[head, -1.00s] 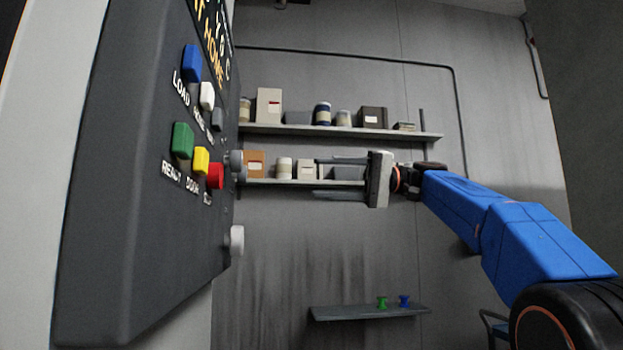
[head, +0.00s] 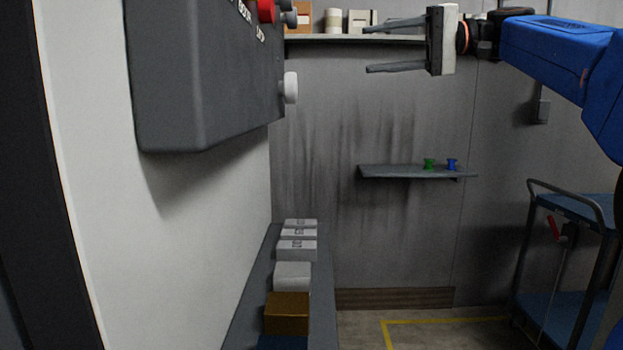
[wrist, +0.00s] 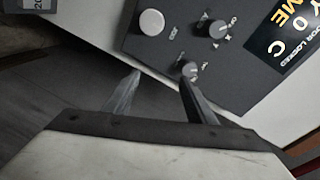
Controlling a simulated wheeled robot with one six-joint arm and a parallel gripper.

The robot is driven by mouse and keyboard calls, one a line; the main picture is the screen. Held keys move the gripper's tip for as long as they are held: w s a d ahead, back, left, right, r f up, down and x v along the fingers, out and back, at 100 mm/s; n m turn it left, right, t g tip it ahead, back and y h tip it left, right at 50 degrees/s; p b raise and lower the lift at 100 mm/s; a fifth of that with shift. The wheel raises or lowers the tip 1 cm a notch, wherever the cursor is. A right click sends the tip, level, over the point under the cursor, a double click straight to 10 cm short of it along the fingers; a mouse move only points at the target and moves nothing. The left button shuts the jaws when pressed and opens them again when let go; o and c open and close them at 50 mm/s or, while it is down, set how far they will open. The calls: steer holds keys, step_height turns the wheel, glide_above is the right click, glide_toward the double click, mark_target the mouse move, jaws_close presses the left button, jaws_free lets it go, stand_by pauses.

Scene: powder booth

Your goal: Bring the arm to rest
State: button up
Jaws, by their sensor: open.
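My gripper (head: 396,46) is at the top of the head view, right of the grey control panel (head: 200,85). Its two fingers point left, spread apart, with nothing between them. My blue arm runs from it to the right edge. In the wrist view the open fingers (wrist: 163,92) point towards the panel (wrist: 180,45), where a white round button (wrist: 151,22) and two dark knobs show. I cannot tell the exact gap, but no contact shows.
A narrow ledge (head: 325,300) below the panel carries several boxes. A small wall shelf (head: 390,172) holds a green and a blue piece. A higher shelf (head: 345,40) with containers is behind my gripper. A blue cart (head: 580,207) stands at the right.

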steer(key=s+f+m+t+h, duration=0.15)
steer(key=s+f+h, duration=0.3)
steer(key=f, duration=0.85)
steer(key=s+f+m+t+h, duration=0.1)
steer(key=s+f+m+h, duration=0.3)
steer(key=f, duration=0.8)
steer(key=s+d+f+n+h, duration=0.1)
steer(key=s+d+f, duration=0.3)
steer(key=f, duration=0.7)
steer(key=s+d+f+n+h, duration=0.1)
steer(key=s+d+f+h, duration=0.3)
steer(key=s+f, duration=0.5)
steer(key=s+d+f+n+h, duration=0.1)
steer(key=s+d+f, duration=0.5)
steer(key=f, duration=0.7)
steer(key=shift+s+f+h, duration=0.15)
steer(key=shift+s+h, duration=0.5)
steer(key=shift+h, duration=0.2)
steer(key=shift+n, duration=0.25)
